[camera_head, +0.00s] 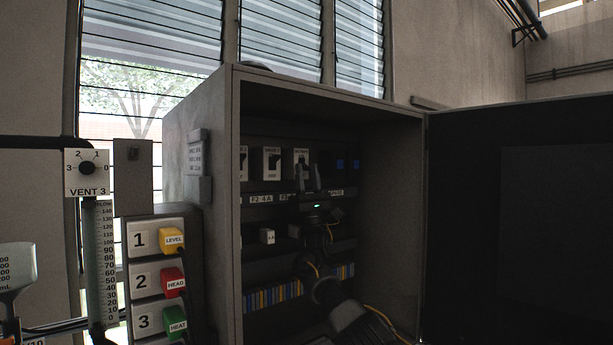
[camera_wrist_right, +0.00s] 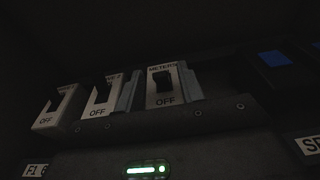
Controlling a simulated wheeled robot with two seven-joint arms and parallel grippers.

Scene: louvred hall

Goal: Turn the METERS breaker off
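The METERS breaker (camera_wrist_right: 166,88) is a pale block with a dark lever, its name above and OFF below. It also shows in the head view (camera_head: 301,155), third in a row inside the grey cabinet (camera_head: 199,140). The dark lever sits on the upper-middle of its face; its exact setting is hard to tell. My right gripper (camera_head: 309,178) is inside the cabinet just in front of this breaker. Its two grey fingers are apart, one on each side of the breaker in the wrist view (camera_wrist_right: 160,88), with nothing seen between them but the breaker. My left gripper is out of view.
Two similar breakers (camera_wrist_right: 102,96) (camera_wrist_right: 57,107) stand close on the left. Blue-faced dark units (camera_wrist_right: 273,58) are on the right. The cabinet door (camera_head: 520,220) is open to the right. A VENT 3 dial (camera_head: 87,168) and numbered coloured switches (camera_head: 172,282) stand left of the cabinet.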

